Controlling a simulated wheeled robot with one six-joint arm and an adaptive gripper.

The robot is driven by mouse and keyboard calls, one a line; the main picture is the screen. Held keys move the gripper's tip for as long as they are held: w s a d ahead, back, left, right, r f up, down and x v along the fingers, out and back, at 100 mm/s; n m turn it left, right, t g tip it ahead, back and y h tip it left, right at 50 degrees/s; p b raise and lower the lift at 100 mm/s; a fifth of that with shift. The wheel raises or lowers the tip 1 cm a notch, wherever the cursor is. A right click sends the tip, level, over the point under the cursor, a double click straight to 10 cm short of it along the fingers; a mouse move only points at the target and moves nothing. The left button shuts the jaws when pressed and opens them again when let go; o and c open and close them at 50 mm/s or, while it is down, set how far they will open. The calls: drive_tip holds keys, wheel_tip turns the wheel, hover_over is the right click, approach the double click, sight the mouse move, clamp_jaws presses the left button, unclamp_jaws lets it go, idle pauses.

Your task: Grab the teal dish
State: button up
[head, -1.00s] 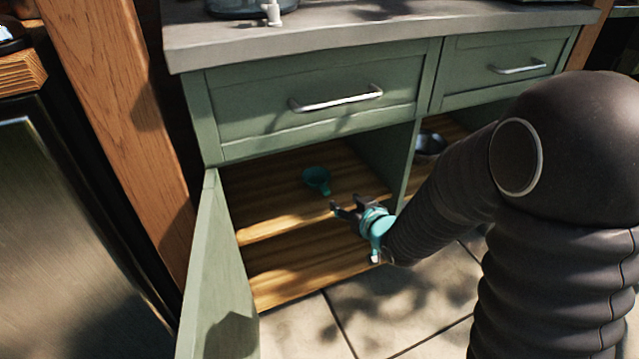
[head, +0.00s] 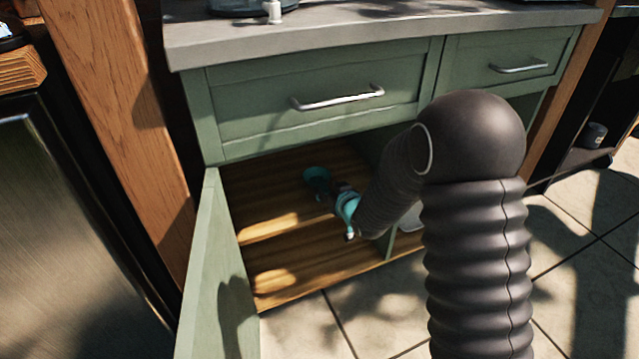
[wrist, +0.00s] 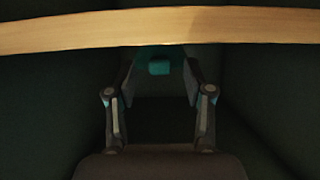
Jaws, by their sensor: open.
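The teal dish (head: 316,178) lies on the wooden shelf inside the open cabinet. It is small, with a narrower part pointing toward the front. My gripper (head: 335,192) is inside the cabinet, just in front and to the right of the dish, and its fingers partly overlap the dish in the head view. In the wrist view my gripper (wrist: 158,80) is open, its two fingers apart. A teal patch of the dish (wrist: 159,66) shows between and ahead of the fingertips. The wrist view is dark, so whether they touch is unclear.
An open green door (head: 215,270) stands left of the opening. The drawer front (head: 310,105) and grey countertop (head: 370,35) are above. A wooden shelf (head: 265,190) spans the cabinet, with clear room left of the dish. A pale wooden band (wrist: 160,28) crosses the wrist view.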

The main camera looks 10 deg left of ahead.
drive_tip(key=shift+w+a+f, duration=0.2)
drive_tip(key=shift+w+a, duration=0.05)
drive_tip(key=shift+w, duration=0.1)
clamp_jaws()
drive_tip(key=shift+r, duration=0.1)
